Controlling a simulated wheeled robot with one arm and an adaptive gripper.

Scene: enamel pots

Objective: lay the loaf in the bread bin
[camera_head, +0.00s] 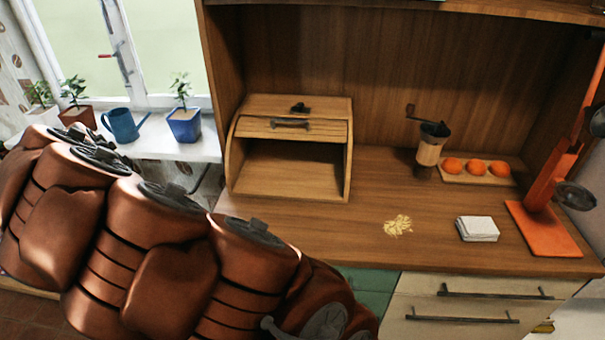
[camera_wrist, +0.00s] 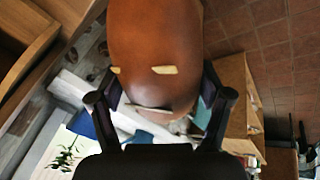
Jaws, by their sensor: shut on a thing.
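The loaf (camera_wrist: 155,50) is a rounded brown shape with pale score marks in the wrist view. My gripper (camera_wrist: 160,103) is shut on it, with a dark finger on each side. The wooden bread bin (camera_head: 290,195) stands on the counter in the head view, left of the middle. Its slatted lid is rolled up, the front is open and the inside looks empty. The loaf and gripper cannot be made out in the head view, where my arm covers the lower left. The loaf appears apart from the bin.
On the wooden counter (camera_head: 310,228) are a coffee grinder (camera_head: 429,150), oranges on a board (camera_head: 482,179), yellow pieces (camera_head: 398,225), a white stack (camera_head: 477,229) and an orange stand (camera_head: 543,230). Counter before the bin is clear.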

